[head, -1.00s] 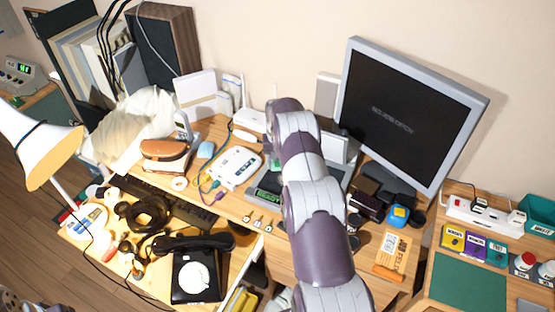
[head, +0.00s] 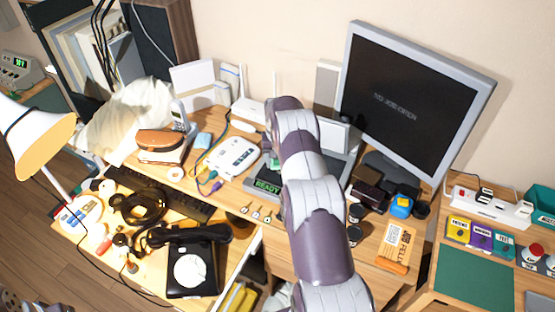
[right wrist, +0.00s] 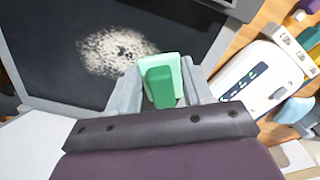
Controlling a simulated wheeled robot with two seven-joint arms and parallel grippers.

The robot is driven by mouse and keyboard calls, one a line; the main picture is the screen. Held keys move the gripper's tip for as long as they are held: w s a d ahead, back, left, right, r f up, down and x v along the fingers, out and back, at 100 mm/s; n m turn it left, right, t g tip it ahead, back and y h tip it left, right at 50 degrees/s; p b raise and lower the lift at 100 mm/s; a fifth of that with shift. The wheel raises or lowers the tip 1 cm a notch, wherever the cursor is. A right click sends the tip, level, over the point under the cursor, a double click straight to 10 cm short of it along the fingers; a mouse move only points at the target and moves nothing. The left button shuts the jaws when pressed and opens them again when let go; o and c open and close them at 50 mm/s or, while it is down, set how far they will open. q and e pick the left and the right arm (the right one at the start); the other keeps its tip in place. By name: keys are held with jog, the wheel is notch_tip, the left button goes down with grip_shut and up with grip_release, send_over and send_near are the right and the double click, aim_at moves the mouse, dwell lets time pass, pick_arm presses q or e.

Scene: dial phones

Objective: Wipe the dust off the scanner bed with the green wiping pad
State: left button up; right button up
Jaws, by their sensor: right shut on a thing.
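The scanner bed (right wrist: 60,60) is a dark flat panel with a grey rim in the right wrist view. A pale speckled dust patch (right wrist: 112,48) lies on it. My right gripper (right wrist: 162,95) is shut on the green wiping pad (right wrist: 162,68), over the bed beside the dust's lower right edge. I cannot tell whether the pad touches the glass. In the head view the scanner (head: 264,188) shows its front edge with a green "READY" display. My right arm covers most of the scanner, the gripper and the pad there.
A white device (head: 232,158) with cables stands left of the scanner. A monitor (head: 410,105) stands behind at right. Small jars (head: 354,235) and an orange-white box (head: 396,246) lie to the right. A black dial phone (head: 192,265) sits at lower left.

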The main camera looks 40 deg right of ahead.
jog(key=shift+f+b, duration=0.9)
jog(key=shift+f, duration=0.1)
